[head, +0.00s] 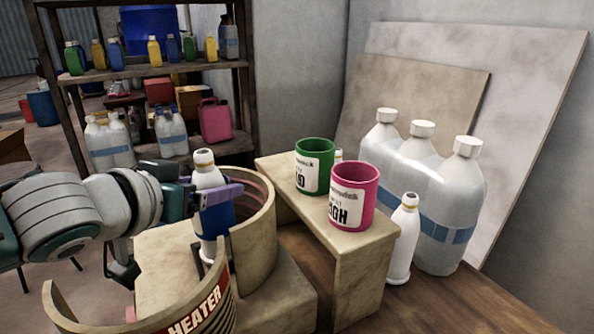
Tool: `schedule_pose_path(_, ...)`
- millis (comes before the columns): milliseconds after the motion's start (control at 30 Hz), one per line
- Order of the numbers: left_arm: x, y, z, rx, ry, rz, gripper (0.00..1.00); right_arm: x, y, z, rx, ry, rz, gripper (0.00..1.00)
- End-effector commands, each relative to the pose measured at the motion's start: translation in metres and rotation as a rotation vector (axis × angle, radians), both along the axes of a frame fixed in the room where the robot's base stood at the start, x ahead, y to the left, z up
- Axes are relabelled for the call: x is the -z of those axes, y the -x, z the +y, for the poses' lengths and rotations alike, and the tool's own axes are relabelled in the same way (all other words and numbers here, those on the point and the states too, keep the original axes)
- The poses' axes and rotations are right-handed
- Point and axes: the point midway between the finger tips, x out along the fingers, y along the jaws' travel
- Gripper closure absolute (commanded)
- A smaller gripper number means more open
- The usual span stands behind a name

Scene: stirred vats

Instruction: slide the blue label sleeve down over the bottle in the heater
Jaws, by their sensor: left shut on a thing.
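A white bottle (206,173) stands upright inside the open-fronted heater (266,232), a beige curved shell with a red HEATER label. The blue label sleeve (217,221) is around the bottle's middle; white bottle shows above and below it. My left gripper (213,196) reaches in from the left and is shut on the sleeve near its upper edge. The gripper hides part of the sleeve and bottle. The bottle's base is partly hidden by the heater's front. My right gripper is not in view.
A beige stand (359,262) right of the heater carries a green cup (314,168) and a pink cup (353,197). A white bottle (402,245) and large banded jugs (447,190) stand beyond it. The wooden table (440,303) is bare at front right.

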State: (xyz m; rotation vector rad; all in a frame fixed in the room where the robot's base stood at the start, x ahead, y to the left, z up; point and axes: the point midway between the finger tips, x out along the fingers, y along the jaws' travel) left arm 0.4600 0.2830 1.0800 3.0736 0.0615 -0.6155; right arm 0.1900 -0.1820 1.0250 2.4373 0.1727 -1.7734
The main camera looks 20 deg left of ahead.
Motion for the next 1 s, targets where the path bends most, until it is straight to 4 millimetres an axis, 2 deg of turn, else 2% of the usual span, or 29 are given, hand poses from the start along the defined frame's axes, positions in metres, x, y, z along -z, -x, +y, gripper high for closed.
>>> schedule_pose_path(1000, 0.037, 0.0, 0.0, 0.0, 0.0, 0.0, 0.39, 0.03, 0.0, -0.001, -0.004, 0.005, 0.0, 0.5)
